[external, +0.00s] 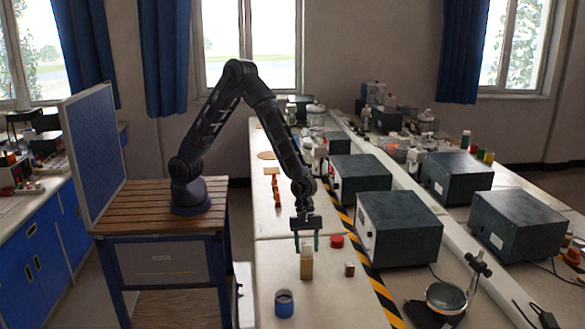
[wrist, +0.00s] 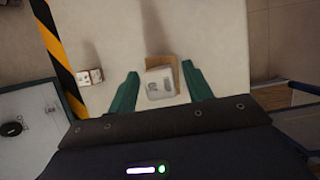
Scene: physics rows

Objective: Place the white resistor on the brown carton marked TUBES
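A white block (wrist: 160,83), which looks like the white resistor, shows between my fingers in the wrist view, with grey marks on its face. It overlaps a brown carton (wrist: 184,76), and in the external view it appears at the top of the upright tan-brown carton (external: 306,266). My gripper (external: 307,240) points down over them. It also shows in the wrist view (wrist: 160,75), its green fingers apart with a gap on each side of the white block. The TUBES lettering is not readable, and contact between block and carton is hard to judge.
A small brown-and-white box (external: 349,269) and a red round object (external: 337,241) lie to the right. A blue cup (external: 284,303) stands nearer the camera. Dark instrument boxes (external: 398,228) stand beyond the striped tape. The bench around the carton is otherwise mostly clear.

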